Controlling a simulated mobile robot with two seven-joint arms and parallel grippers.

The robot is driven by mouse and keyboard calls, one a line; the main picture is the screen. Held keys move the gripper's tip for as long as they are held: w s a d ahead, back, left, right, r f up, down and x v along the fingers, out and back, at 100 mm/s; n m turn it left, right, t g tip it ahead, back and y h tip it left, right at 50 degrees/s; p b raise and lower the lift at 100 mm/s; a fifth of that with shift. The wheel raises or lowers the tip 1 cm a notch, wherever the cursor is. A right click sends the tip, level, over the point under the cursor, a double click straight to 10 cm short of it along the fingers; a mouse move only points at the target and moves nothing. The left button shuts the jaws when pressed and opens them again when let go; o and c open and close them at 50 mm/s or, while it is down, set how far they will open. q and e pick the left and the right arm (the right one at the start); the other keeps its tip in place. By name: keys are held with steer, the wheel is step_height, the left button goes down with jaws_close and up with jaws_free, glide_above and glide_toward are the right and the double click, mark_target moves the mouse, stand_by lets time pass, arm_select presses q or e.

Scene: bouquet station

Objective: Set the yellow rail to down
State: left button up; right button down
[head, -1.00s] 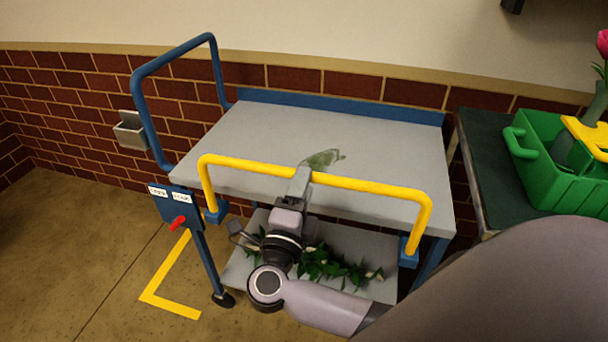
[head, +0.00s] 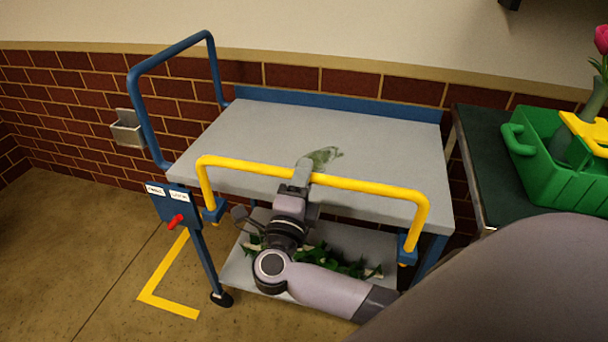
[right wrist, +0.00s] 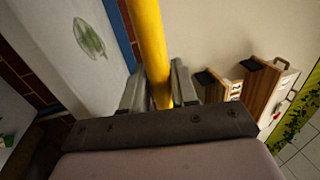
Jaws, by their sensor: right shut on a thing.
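The yellow rail (head: 372,185) stands raised along the front edge of the grey-topped blue cart (head: 230,135), its two ends in blue brackets. My right gripper (head: 303,172) is shut on the middle of the rail's top bar. In the right wrist view the yellow rail (right wrist: 150,50) runs between the two fingers (right wrist: 157,88). A red lever (head: 176,221) sits on a blue panel with two white labels at the cart's front left; the label text is too small to read. My left gripper is not in view.
A green leaf-like patch (head: 323,158) is on the cart top behind the rail. Leafy stems (head: 335,262) lie on the lower shelf (head: 240,268). A green crate (head: 560,180) stands on a dark table at right. Yellow tape (head: 160,300) marks the floor at left.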

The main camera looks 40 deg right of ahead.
step_height(320, 180, down, 13)
steer(key=b, duration=0.7)
steer(key=shift+r, duration=0.15)
steer(key=c, duration=1)
jaws_free()
steer(key=shift+c, duration=0.2)
steer(key=shift+s+a, duration=0.1)
steer(key=shift+a, duration=0.05)
